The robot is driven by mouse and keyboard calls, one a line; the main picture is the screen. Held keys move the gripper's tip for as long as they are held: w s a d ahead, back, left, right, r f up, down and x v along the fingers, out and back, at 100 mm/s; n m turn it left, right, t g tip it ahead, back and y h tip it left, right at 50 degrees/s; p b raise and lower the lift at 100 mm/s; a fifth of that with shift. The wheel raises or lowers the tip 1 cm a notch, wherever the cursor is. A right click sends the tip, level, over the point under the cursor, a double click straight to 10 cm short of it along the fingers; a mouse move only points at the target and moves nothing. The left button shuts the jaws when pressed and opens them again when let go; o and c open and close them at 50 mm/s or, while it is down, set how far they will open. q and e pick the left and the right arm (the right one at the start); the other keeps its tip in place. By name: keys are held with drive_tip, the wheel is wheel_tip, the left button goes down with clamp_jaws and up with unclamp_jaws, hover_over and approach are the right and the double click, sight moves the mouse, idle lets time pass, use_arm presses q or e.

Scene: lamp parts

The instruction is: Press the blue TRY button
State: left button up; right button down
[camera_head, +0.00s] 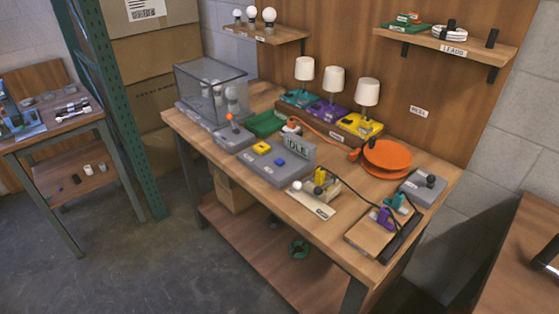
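A grey control box (263,169) sits near the front edge of the wooden workbench (338,225). A small blue button (280,162) is on its top, right of a yellow button (261,147). Any lettering on the blue button is too small to read. Neither of my grippers shows in this view.
Left of the box is a grey unit with an orange-topped lever (229,119) and a clear case (210,88). Right of it are a small wooden fixture (322,189), an orange disc (387,156) and dark cables. Three lamps (333,80) stand behind.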

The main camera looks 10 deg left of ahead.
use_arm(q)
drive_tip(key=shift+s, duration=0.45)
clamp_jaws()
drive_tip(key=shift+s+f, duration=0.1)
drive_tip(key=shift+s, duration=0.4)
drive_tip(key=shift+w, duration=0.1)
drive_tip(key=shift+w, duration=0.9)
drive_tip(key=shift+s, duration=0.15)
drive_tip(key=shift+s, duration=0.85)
